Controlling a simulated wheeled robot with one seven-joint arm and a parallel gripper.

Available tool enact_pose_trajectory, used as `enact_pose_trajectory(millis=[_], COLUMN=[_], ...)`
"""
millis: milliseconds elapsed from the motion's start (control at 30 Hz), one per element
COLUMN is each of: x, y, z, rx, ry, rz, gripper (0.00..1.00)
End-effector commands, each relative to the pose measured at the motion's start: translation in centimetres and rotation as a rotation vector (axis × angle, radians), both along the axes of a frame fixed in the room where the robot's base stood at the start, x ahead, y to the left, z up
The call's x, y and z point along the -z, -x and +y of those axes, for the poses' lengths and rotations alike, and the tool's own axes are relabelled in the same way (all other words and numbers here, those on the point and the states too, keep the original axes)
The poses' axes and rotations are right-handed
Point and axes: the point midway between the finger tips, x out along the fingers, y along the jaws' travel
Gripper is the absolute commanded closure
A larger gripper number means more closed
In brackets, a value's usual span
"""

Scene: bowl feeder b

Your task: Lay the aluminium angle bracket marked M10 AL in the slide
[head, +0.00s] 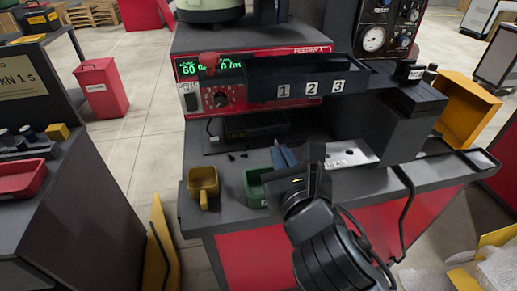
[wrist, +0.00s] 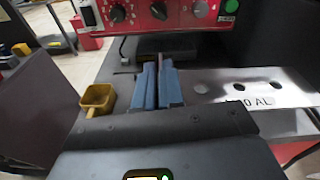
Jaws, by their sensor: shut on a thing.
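The aluminium angle bracket (head: 347,154) is a bright silver plate with round holes, just right of my gripper (head: 284,156). In the wrist view the bracket (wrist: 245,82) reaches right from the blue fingers, and its marking reads "0 AL", the start hidden. My gripper (wrist: 163,77) is shut on the bracket at its left end, above the dark bench top. The fingers and wrist hide the gripped part. A dark trough (head: 260,93) numbered 1, 2, 3 is on the machine front, above and behind the bracket; I cannot tell whether it is the slide.
A yellow scoop-like cup (head: 203,184) and a green bin (head: 254,190) stand left of my gripper; the cup (wrist: 97,98) also shows in the wrist view. The red control panel (head: 228,99) is behind. Small dark pieces lie on the bench. A yellow box (head: 466,108) is at right.

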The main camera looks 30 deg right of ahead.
Motion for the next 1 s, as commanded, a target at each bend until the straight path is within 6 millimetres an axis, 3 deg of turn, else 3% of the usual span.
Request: enact_pose_trajectory(millis=[200,433,633,900,1000], x=[2.9,5.0,5.8,9.3,9.5], y=[-4.8,-8.3,-9.1,-9.1,-9.1], z=[0.6,1.0,1.1,1.1,1.1], rx=[0.000,0.000,0.000,0.000,-0.001], ry=[-0.001,0.001,0.000,0.002,0.000], rz=[-0.001,-0.002,-0.001,0.001,-0.002], gripper=[1.00,1.00,1.00,1.00,1.00])
